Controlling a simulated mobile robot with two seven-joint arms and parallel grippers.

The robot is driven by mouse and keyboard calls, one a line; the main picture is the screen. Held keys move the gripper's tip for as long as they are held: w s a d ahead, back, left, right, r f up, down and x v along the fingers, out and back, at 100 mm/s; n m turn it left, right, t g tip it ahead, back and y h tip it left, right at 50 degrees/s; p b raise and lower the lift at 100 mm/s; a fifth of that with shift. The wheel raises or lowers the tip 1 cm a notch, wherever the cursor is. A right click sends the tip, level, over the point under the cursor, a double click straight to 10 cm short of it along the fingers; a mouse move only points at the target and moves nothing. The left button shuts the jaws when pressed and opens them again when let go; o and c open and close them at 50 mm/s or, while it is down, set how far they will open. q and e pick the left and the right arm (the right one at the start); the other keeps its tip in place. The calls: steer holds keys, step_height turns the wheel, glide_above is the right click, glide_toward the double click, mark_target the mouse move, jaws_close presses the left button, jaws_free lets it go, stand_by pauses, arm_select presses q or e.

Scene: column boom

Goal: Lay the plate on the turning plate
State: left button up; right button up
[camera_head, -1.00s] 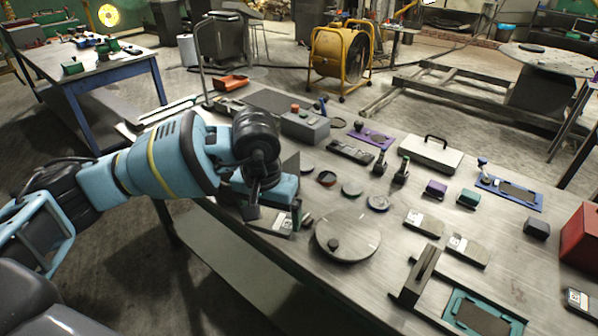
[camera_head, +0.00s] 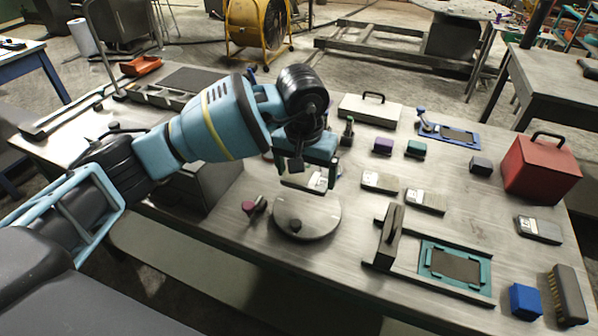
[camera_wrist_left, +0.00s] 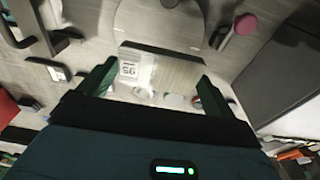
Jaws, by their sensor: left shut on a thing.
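The plate (camera_head: 305,181) is a flat grey rectangle with a white printed label. My left gripper (camera_head: 314,177) is shut on it and holds it level just behind the turning plate. In the left wrist view the plate (camera_wrist_left: 178,72) lies between the two dark green fingers of the gripper (camera_wrist_left: 153,82). The turning plate (camera_head: 312,215) is a round grey disc with a small dark knob, on the workbench. It also shows in the left wrist view (camera_wrist_left: 140,22), partly cut off by the top edge. The gap between plate and bench is hard to judge. My right gripper is out of view.
A pink-capped knob (camera_head: 249,206) stands left of the turning plate. A dark upright handle (camera_head: 389,238) and a teal frame (camera_head: 456,268) are to the right. Labelled grey blocks (camera_head: 381,181) lie behind right. A red box (camera_head: 540,168) stands at the far right.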

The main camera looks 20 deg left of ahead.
mark_target(309, 179)
arm_select(q)
steer(key=shift+w+d+r, duration=0.1)
steer(key=shift+w+d, duration=0.15)
steer(key=shift+d, duration=0.1)
steer(key=shift+f+b, duration=0.8)
steer(key=shift+f, duration=1.55)
steer(key=shift+f+b, duration=0.4)
steer(key=shift+f, duration=0.65)
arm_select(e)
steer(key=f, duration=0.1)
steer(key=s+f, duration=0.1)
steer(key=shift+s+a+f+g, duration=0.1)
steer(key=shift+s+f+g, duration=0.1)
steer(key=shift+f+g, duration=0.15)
arm_select(q)
steer(key=shift+f, duration=0.25)
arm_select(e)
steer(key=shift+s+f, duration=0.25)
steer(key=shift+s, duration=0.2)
arm_select(q)
steer(key=shift+f+b, duration=0.3)
steer(key=shift+f, duration=0.05)
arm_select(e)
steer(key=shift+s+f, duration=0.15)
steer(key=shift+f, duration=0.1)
arm_select(q)
steer(key=o, duration=1.2)
steer(key=shift+o, duration=0.6)
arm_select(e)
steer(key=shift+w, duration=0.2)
